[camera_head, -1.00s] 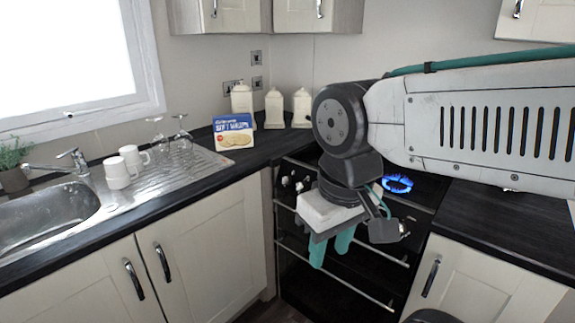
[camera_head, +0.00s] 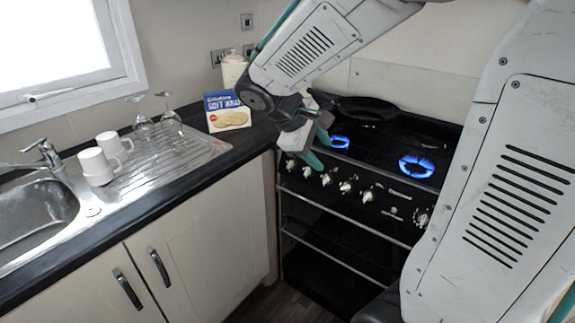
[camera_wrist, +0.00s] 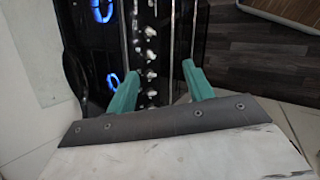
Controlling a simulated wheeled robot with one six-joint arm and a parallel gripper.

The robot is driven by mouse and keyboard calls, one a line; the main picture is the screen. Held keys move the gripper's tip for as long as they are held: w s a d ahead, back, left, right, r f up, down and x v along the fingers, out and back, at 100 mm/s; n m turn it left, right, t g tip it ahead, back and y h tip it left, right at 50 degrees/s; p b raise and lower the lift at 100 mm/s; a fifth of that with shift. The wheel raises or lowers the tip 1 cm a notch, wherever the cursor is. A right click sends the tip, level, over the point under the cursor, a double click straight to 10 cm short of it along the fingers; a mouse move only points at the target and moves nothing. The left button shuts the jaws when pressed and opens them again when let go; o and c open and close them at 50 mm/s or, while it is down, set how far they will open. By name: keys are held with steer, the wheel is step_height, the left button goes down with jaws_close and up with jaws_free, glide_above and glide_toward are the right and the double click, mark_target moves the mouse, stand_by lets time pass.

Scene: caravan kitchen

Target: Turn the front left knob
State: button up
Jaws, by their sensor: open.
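The black stove's front panel (camera_head: 395,212) carries a row of several silver knobs. The leftmost knob (camera_head: 290,164) is just below my gripper (camera_head: 318,147), with others such as this knob (camera_head: 345,187) further right. My gripper's teal fingers are apart and empty, over the left end of the panel. In the wrist view, a knob (camera_wrist: 151,75) shows between the fingertips (camera_wrist: 160,70), nearer the left one; I cannot tell whether anything touches. Another knob (camera_wrist: 152,94) lies closer to the palm. Which knob is the front left one is not marked legibly.
Two blue flames burn on the hob, a left flame (camera_head: 339,141) and a right flame (camera_head: 417,166). A dark pan (camera_head: 365,108) sits at the back. A metal rail (camera_head: 350,213) runs below the knobs. A blue box (camera_head: 227,112) stands on the left counter.

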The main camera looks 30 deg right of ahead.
steer(key=w+d+f+n+t+h, duration=0.1)
steer(key=w+d+f+n+h, duration=0.2)
steer(key=w, duration=0.5)
steer(key=w+d+f+n+t+h, duration=0.1)
steer(key=w+f+n, duration=0.35)
steer(key=w, duration=0.25)
steer(key=n+t+h, duration=0.1)
steer(key=n+t, duration=0.2)
steer(key=n, duration=0.3)
glide_toward(289, 164)
steer(key=d+f, duration=0.1)
steer(key=d, duration=0.1)
steer(key=x, duration=0.7)
steer(key=shift+w+d+f, duration=0.1)
steer(key=shift+w+d, duration=0.05)
steer(key=shift+w, duration=0.25)
steer(key=c, duration=0.9)
